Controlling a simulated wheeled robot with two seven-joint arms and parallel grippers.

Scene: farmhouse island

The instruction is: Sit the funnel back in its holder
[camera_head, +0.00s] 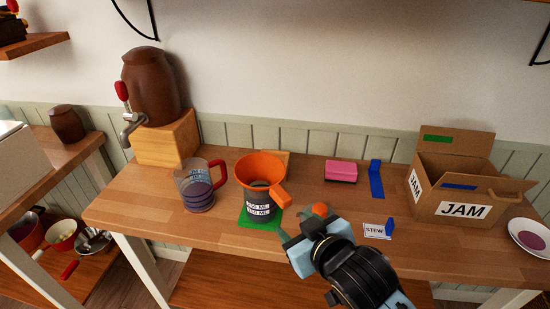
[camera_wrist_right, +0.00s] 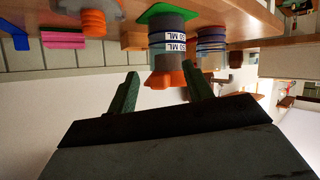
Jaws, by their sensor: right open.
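The orange funnel (camera_head: 260,168) sits wide end up in the mouth of a dark measuring jar (camera_head: 257,205) marked in ML. Its orange handle (camera_head: 282,197) points toward the front right. The jar stands on a green mat (camera_head: 247,220). My right gripper (camera_head: 301,232) is open and empty, just front right of the jar and apart from the funnel. In the upside-down right wrist view, the funnel (camera_wrist_right: 170,79) and jar (camera_wrist_right: 168,52) show beyond the open fingers. A small wooden piece (camera_head: 284,157) stands behind the funnel, mostly hidden; I cannot tell whether it is the holder. My left gripper is not in view.
A red-handled jug (camera_head: 197,190) stands left of the jar. An orange-topped item (camera_head: 320,210) is partly hidden behind my right gripper. A pink block (camera_head: 341,171), a STEW card (camera_head: 375,231) and a JAM box (camera_head: 461,208) stand to the right. The counter's front left is clear.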

